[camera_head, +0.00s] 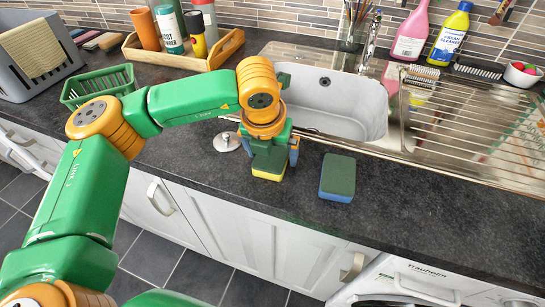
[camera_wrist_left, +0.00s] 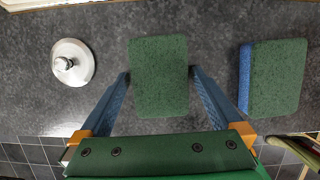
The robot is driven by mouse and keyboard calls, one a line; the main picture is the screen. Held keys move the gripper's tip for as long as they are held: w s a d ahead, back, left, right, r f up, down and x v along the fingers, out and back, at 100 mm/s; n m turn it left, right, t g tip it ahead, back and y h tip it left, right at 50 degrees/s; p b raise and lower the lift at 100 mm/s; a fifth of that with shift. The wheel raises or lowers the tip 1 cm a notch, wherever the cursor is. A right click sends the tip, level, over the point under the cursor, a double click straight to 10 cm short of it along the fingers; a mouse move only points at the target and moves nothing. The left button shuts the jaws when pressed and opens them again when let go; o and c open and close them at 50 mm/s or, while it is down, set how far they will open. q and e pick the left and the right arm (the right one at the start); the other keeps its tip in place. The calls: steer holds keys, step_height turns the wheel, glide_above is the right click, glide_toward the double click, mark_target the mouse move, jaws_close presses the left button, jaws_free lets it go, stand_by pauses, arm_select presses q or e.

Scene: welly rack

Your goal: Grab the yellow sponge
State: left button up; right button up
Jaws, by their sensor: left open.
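The yellow sponge (camera_head: 267,177) lies on the dark worktop in front of the sink, its yellow side low and mostly hidden under my gripper in the head view. In the left wrist view its green scouring top (camera_wrist_left: 160,90) faces up, and its yellow part is hidden. My left gripper (camera_head: 269,158) is directly above it, open, with one blue finger on each side. In the wrist view the fingertips (camera_wrist_left: 159,73) lie close to its two sides; I cannot tell whether they touch. My right gripper is not in view.
A blue sponge (camera_head: 338,178) with a green top lies just right of my gripper. A round metal plug (camera_head: 227,142) sits close on the left. The sink (camera_head: 345,105) is behind, with a drainer (camera_head: 480,125) to its right. The worktop's front edge is close.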

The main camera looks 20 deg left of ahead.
arm_select(q)
steer(key=shift+c, duration=0.2)
steer(key=c, duration=1.1)
